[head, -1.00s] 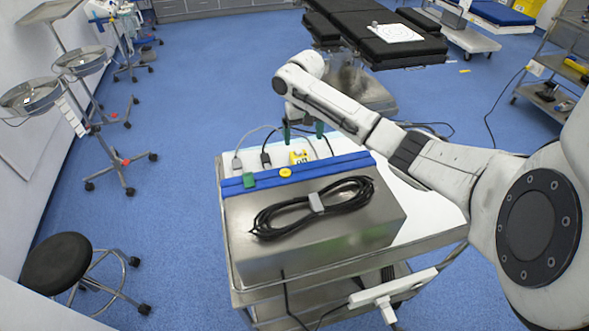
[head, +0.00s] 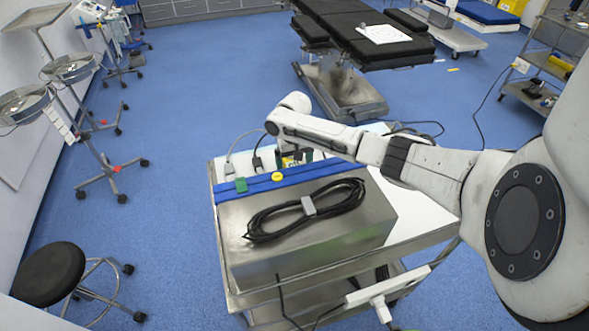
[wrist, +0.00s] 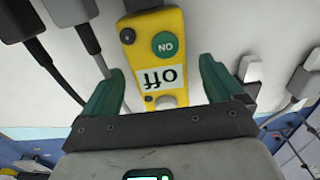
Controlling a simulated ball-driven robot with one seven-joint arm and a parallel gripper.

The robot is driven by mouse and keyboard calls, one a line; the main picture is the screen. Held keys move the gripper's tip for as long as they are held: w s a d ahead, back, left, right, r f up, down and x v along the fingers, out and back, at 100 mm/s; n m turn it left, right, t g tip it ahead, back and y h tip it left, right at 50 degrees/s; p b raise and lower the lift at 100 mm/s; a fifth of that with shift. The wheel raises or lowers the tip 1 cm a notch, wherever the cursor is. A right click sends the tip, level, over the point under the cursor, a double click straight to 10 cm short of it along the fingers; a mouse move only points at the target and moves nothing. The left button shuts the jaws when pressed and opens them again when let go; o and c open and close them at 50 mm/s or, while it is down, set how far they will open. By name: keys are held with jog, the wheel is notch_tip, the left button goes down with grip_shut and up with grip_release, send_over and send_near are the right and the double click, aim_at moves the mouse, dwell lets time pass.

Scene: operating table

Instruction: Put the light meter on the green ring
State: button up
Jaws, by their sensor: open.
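A yellow box-shaped device (wrist: 168,52) with a green ON button and an "Off" label, probably the light meter, lies on the pale cart top among cables. My gripper (wrist: 161,78) is open, with one green finger on each side of the device's lower part; contact is not clear. In the head view the device (head: 291,160) is mostly hidden by my gripper (head: 294,156). I cannot make out a green ring. A white marked sheet (head: 384,34) lies on the black operating table, its markings too small to read.
On the cart, a steel box (head: 340,235) carries a coiled black cable (head: 285,222) in front of a blue strip (head: 325,170) with a green piece and a yellow button. Cables with plugs flank the device. A stool (head: 50,272) stands left; blue floor lies clear between cart and operating table.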

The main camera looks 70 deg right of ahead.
jog(key=c, duration=1.4)
notch_tip(320, 180, up, 10)
jog(key=shift+r, duration=0.1)
